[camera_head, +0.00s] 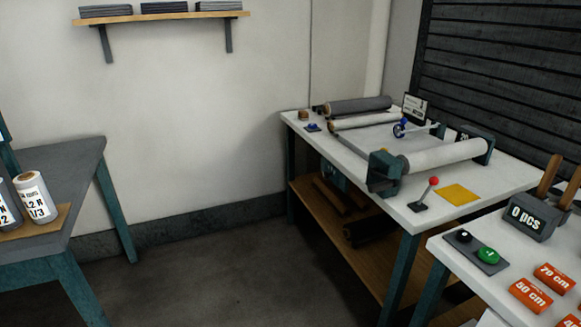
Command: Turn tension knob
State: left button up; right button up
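The roll machine stands on a white table (350,150) on the right. A small blue knob (312,127) sits on a dark base at the table's far left corner. A blue wheel (400,129) is near the back middle of the machine. I cannot tell from the picture which of these is the tension knob. A white roll (445,156) lies between dark green end blocks, and a grey roll (358,106) lies at the back. A red-tipped lever (430,190) stands at the front edge. Neither of my grippers is in view.
A nearer white table at the right holds a counter (532,218) reading "0 pcs", a green button (488,255) and orange blocks (530,294). A grey table (80,165) with labelled rolls (38,200) is at the left. The floor (220,270) between is clear.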

aim_at(326, 176)
jog(key=u, duration=0.15)
jog(key=i, duration=1.75)
jog(key=z, duration=0.5)
